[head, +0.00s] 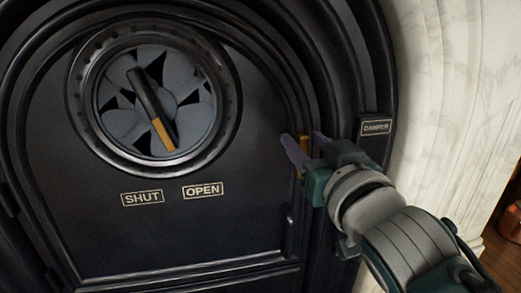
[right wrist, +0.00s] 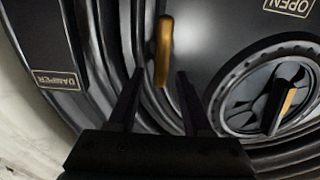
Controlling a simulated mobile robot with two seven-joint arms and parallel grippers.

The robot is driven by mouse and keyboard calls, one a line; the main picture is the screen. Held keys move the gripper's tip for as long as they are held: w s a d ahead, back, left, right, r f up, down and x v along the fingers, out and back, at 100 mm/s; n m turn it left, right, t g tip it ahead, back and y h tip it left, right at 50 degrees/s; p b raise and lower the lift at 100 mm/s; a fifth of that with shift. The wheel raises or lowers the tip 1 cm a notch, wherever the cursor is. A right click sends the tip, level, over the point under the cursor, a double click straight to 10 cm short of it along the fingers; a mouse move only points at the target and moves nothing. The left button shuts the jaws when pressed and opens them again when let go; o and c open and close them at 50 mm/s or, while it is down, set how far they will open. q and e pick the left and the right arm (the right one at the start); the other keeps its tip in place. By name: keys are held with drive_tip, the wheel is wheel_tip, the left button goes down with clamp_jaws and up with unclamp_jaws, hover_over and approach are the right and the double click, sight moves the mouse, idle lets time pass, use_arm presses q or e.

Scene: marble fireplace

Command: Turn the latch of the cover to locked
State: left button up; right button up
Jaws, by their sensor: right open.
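The black arched cover (head: 80,220) fills the middle of the head view. A brass-coloured latch (head: 304,146) sits at its right edge, partly hidden by my right gripper (head: 306,147). In the right wrist view the latch (right wrist: 164,45) is an upright brass bar, its lower end between the tips of my right gripper (right wrist: 160,75). The two fingers are apart and stand on either side of it. I cannot tell whether either finger touches it. My left gripper is not in view.
A round vent with a dark, yellow-tipped handle (head: 152,108) is at upper left on the cover, above labels SHUT (head: 142,198) and OPEN (head: 203,191). A DAMPER label (head: 376,127) is on the frame right of the latch. White marble (head: 440,100) stands at right.

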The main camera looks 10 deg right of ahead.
drive_tip(key=shift+w, duration=0.75)
drive_tip(key=shift+c, duration=0.3)
clamp_jaws()
idle(0.6)
